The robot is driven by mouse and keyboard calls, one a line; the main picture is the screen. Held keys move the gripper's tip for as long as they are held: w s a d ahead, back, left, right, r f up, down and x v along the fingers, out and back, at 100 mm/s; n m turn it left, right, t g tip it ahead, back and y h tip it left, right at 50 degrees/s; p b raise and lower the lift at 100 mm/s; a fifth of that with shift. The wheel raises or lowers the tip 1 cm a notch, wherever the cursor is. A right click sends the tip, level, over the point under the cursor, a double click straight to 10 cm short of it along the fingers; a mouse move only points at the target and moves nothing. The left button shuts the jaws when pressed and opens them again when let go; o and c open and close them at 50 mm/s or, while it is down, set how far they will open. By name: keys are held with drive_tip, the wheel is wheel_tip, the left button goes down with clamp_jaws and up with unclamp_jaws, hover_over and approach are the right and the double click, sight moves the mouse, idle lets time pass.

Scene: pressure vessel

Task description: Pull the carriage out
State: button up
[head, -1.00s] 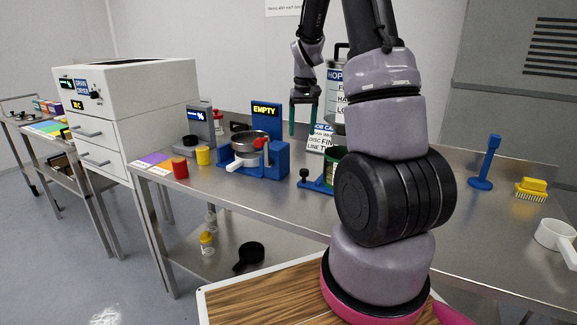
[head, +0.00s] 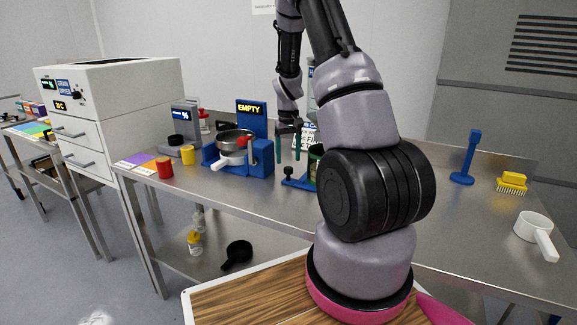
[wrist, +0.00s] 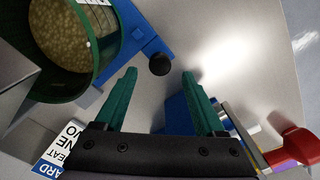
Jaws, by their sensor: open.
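The blue carriage (head: 297,183) sits on the steel bench, with a black round knob (head: 288,173) at its near end. It holds a green cup (head: 316,158), partly hidden behind my arm. In the wrist view the cup (wrist: 110,35) is full of pale grain, and the blue carriage bar (wrist: 148,45) runs to the knob (wrist: 160,64). My gripper (head: 288,152) is open and empty above the knob. In the wrist view its green fingers (wrist: 159,78) point at the knob, which appears centred between the tips. I see no contact.
A blue stand with an "EMPTY" display (head: 249,108) and a metal bowl (head: 235,142) is left of the carriage. Yellow (head: 188,154) and red (head: 165,167) cups stand further left. The bench front is clear.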

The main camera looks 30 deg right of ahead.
sight(288, 167)
drive_tip(key=shift+f, duration=2)
clamp_jaws()
